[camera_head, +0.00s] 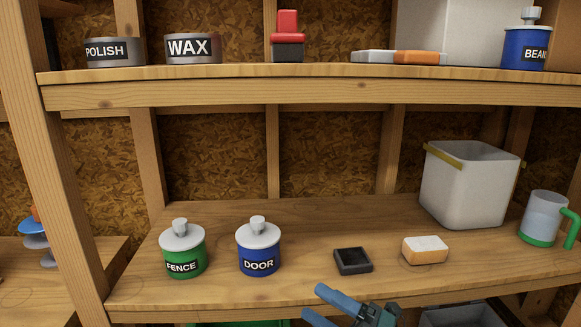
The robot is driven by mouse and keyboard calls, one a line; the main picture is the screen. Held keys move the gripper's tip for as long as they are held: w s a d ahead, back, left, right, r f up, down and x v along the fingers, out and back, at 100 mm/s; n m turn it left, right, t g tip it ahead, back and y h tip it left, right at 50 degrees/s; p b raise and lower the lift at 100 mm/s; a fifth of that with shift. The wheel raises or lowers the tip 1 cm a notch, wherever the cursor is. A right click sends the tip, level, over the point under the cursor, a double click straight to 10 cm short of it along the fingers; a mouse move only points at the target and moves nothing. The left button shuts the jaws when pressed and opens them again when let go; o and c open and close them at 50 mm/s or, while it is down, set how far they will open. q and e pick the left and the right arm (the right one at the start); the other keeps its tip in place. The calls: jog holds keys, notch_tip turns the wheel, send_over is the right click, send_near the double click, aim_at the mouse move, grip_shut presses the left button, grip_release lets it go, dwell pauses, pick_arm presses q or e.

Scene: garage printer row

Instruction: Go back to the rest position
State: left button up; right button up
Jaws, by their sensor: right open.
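My right gripper (312,302) shows at the bottom edge, just in front of the lower shelf (220,302). Its blue fingers are apart, with nothing seen between them, and the lower part is cut off by the frame. A small black open tray (353,261) sits on the shelf behind it, apart from the fingers. A white and orange sponge-like block (425,250) lies to the right of the tray. My left gripper is not in this view.
A green FENCE can (183,251) and a blue DOOR can (258,248) stand left on the lower shelf. A white bin (467,186) and a mug (545,218) stand right. The upper shelf (250,94) overhangs. The lower shelf's back middle is clear.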

jog(key=s+d+f+m+h+p, duration=0.1)
jog(key=s+d+f+m+h, duration=0.3)
jog(key=s+f+m+h, duration=0.4)
jog(key=s+d+f+m+t+h+p, duration=0.1)
jog(key=s+d+f+m+h, duration=0.4)
jog(key=f+m, duration=0.9)
jog(key=s+m+h, duration=0.3)
jog(key=m, duration=0.5)
jog(key=shift+s+f, duration=0.4)
